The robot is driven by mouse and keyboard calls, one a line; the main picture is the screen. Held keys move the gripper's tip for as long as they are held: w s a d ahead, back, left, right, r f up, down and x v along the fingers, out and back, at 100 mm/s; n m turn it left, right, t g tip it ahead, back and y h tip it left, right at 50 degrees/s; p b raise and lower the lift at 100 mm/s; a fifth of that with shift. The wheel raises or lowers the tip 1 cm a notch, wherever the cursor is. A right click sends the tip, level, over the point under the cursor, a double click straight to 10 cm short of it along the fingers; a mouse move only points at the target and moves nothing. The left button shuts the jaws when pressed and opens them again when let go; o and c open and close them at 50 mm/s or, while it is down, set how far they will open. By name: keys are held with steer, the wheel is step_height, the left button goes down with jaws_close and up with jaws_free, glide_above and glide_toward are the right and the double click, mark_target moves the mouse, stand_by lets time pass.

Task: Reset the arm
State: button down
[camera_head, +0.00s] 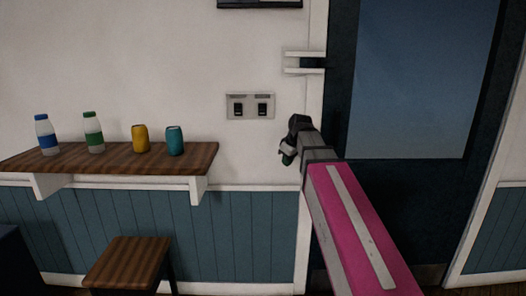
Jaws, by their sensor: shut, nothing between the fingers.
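My arm with its pink and grey link reaches up from the bottom right in the head view. My gripper (288,158) is at its far end, small and dark, in front of the white wall left of the door frame. It is shut with nothing in it. The fingertips are too small to make out clearly. It appears below the light switch panel (250,106) and right of the wooden shelf (110,158), apart from the shelf in the picture.
On the shelf stand a blue-labelled bottle (45,135), a green-labelled bottle (93,132), a yellow can (140,138) and a teal can (175,141). A wooden stool (127,262) stands below. A dark door (400,200) with a glass pane (415,80) is behind my arm.

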steer(key=s+d+f+m+g, duration=0.1)
steer(key=s+d+f+m, duration=0.2)
steer(key=f, duration=0.8)
steer(key=s+d+f+m+g+h, duration=0.1)
steer(key=s+d+f+m, duration=0.2)
steer(key=s+f, duration=0.5)
steer(key=s+d+f+m+g+h, duration=0.1)
steer(key=s+d+f+m, duration=0.2)
steer(key=f, duration=1.2)
steer(key=s, duration=0.3)
steer(key=shift+d+f+m+g, duration=0.15)
steer(key=shift+f+m+g, duration=0.15)
steer(key=shift+f+m, duration=0.1)
